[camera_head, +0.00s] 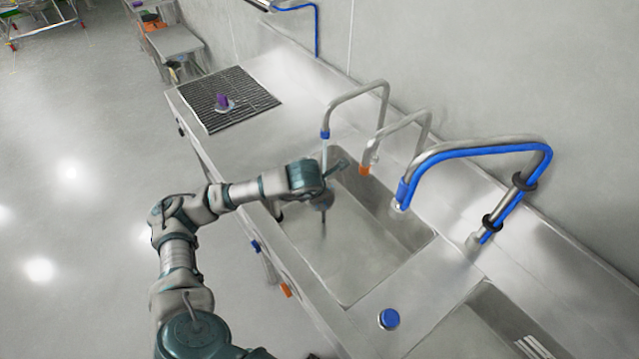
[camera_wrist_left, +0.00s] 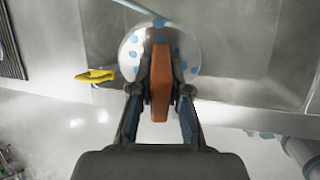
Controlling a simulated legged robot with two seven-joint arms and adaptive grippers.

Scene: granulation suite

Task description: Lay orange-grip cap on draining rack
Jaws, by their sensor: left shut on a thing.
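My left gripper (camera_wrist_left: 160,100) is shut on the orange grip of the orange-grip cap (camera_wrist_left: 154,90). The cap's round pale disc, dotted with blue spots, shows beyond the fingers in the left wrist view. In the head view my left gripper (camera_head: 326,198) is over the near-left part of the sink basin, under the blue-tipped tap; the cap is not clearly visible there. The draining rack (camera_head: 254,93) is a dark slatted panel at the far left end of the counter, away from the gripper. A purple-grip cap (camera_head: 222,102) stands on it. My right gripper is not in view.
Taps with blue (camera_head: 325,134) and orange (camera_head: 364,171) tips arch over the basin (camera_head: 385,250); a larger blue-hosed tap (camera_head: 480,147) stands right. A blue-topped round piece (camera_head: 389,318) sits between the basins. A yellow object (camera_wrist_left: 95,75) shows in the wrist view. Counter beside the rack is clear.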

